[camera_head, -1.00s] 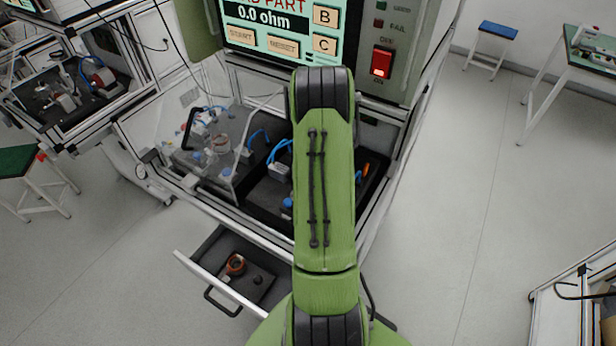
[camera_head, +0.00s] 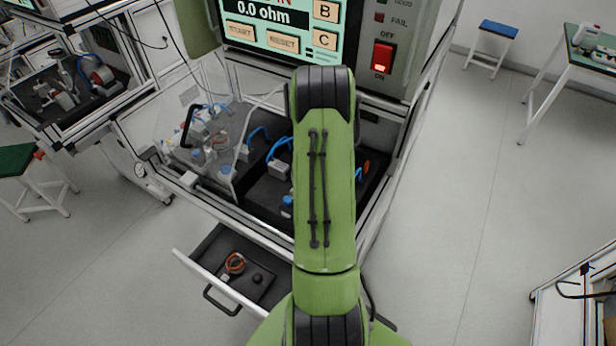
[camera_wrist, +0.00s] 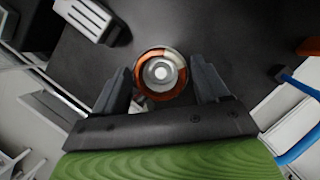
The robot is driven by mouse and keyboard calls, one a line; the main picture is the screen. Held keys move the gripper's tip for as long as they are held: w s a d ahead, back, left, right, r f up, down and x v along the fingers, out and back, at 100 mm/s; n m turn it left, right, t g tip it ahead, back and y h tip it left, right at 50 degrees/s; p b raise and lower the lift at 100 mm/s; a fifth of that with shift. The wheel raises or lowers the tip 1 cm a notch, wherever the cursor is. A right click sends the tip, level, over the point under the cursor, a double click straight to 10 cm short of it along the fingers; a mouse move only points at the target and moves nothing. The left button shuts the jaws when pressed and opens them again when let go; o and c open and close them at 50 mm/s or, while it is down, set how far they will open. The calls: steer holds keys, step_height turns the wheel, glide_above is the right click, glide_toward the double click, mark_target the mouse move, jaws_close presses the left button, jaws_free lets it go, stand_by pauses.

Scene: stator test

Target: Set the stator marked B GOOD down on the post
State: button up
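In the wrist view a copper-wound ring-shaped stator (camera_wrist: 141,87) surrounds a bright silver round centre that looks like the post (camera_wrist: 161,73). I cannot read a B GOOD mark on it. My gripper (camera_wrist: 160,80) has one finger on each side of this stator, with narrow gaps seeming to show between fingers and ring. Whether the ring rests fully down on the post cannot be told from above. In the head view my green arm hides the gripper and this stator. Another copper stator (camera_head: 235,263) lies in the open drawer.
The tester's screen (camera_head: 281,21) reads 0.0 ohm, beside a lit red switch (camera_head: 382,57). The open drawer (camera_head: 208,277) juts out below the bench. A grey block (camera_wrist: 92,19) and a blue hose (camera_wrist: 300,82) lie near the gripper.

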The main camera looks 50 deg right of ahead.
steer(key=o, duration=0.3)
steer(key=shift+o, duration=0.2)
steer(key=shift+r, duration=0.1)
steer(key=v, duration=1.5)
steer(key=shift+r, duration=0.35)
steer(key=w+a+r+n+t+y, duration=0.1)
steer(key=a+r+n, duration=0.4)
steer(key=a+n, duration=0.55)
steer(key=w+a+r+n, duration=0.1)
steer(key=a+r+n, duration=0.4)
steer(key=a+n, duration=0.6)
steer(key=s+a+r+n+y+b, duration=0.1)
steer(key=s+a+n, duration=0.9)
steer(key=n, duration=1.1)
steer(key=shift+r+n+t+y, duration=0.35)
steer(key=shift+r+t+y, duration=0.05)
steer(key=shift+r, duration=0.2)
